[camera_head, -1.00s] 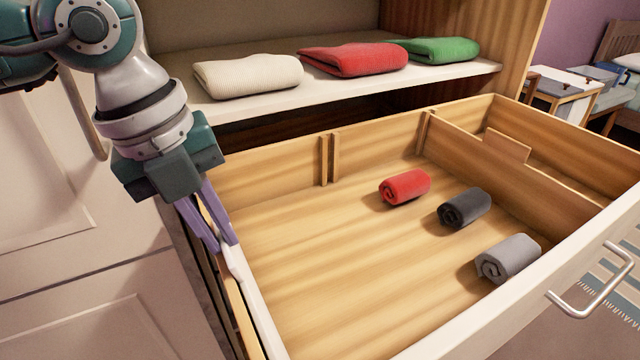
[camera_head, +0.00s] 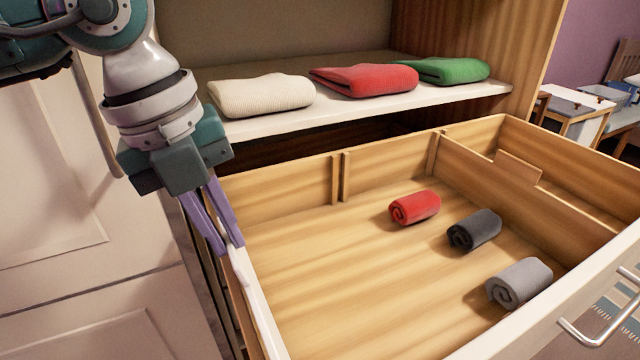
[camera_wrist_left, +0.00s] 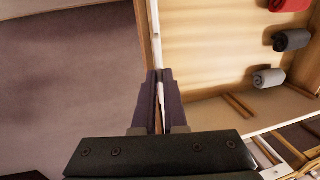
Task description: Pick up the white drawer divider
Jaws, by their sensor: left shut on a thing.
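The white drawer divider (camera_head: 262,309) is a long, thin white strip at the left side of the open drawer in the head view. Its far end meets the fingertips of my left gripper (camera_head: 231,248). The purple fingers are shut on it, and a pale sliver of the divider (camera_wrist_left: 160,94) shows between them in the left wrist view. The fingers hide part of it, and its near end runs out of the head view. I cannot tell whether it is clear of the drawer side. My right gripper is not in view.
The open wooden drawer (camera_head: 350,290) holds a red roll (camera_head: 414,208), a dark roll (camera_head: 474,230) and a grey roll (camera_head: 519,282). Folded white (camera_head: 262,95), red (camera_head: 364,79) and green (camera_head: 447,70) knits lie on the shelf (camera_head: 400,98) above. The drawer's middle floor is clear.

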